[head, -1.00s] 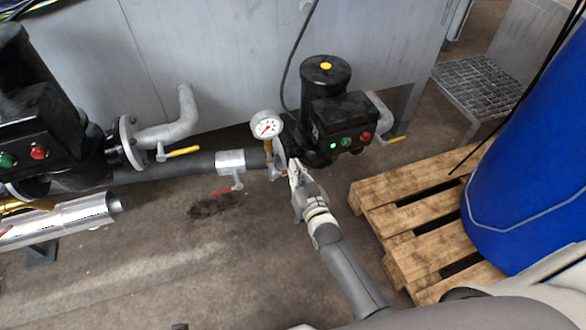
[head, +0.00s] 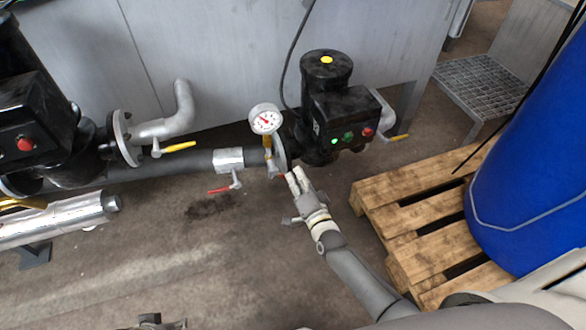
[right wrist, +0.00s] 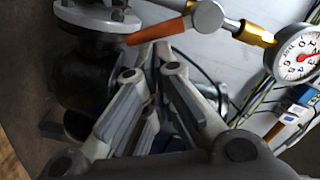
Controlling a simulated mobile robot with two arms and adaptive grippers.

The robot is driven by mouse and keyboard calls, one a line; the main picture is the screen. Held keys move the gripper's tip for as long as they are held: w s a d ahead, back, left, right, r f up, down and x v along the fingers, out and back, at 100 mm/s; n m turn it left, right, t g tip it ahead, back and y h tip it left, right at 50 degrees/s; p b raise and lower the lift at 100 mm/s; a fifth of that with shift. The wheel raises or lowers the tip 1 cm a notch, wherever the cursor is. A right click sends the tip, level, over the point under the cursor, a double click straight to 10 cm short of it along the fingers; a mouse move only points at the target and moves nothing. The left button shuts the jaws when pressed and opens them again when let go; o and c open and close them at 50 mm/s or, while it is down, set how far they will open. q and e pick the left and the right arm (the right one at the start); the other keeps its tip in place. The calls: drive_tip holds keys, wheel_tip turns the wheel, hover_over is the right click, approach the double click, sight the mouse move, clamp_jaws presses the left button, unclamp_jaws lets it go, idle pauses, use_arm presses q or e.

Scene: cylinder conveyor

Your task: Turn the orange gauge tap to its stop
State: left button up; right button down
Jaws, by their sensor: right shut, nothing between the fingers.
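The orange gauge tap shows best in the right wrist view, as an orange lever (right wrist: 158,30) on a round silver hub. A brass fitting (right wrist: 258,33) joins it to the white pressure gauge (right wrist: 298,55). In the head view the gauge (head: 266,118) stands above the grey pipe, left of the black pump; the lever is small and hard to make out there. My right gripper (head: 294,174) is shut and empty, just right of and below the gauge stem. In the right wrist view its fingers (right wrist: 152,72) lie below the lever; I cannot tell if they touch it.
The black pump (head: 325,95) stands right behind the gauge. A red-handled valve (head: 229,160) is on the pipe to the left, and a yellow-handled one (head: 180,147) beyond it. A wooden pallet (head: 395,195) with a blue drum (head: 535,170) lies to the right. Floor in front is open.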

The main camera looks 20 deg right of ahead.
use_arm(q)
drive_tip(key=shift+w+d+r+t+b, duration=0.15)
drive_tip(key=shift+w+r+t+b, duration=0.25)
drive_tip(key=shift+r+b, duration=0.3)
drive_tip(key=shift+w+d+r+t+b, duration=0.15)
drive_tip(key=shift+w+r+t+b, duration=0.3)
drive_tip(key=shift+b, duration=0.4)
use_arm(e)
drive_tip(key=shift+a+f+m, duration=0.5)
drive_tip(key=shift+f+m, duration=0.15)
drive_tip(key=shift+m, duration=0.5)
drive_tip(key=shift+a+f+m, duration=0.5)
drive_tip(key=shift+f+m, duration=0.1)
drive_tip(key=shift+m, duration=0.55)
use_arm(q)
drive_tip(key=shift+s, duration=0.1)
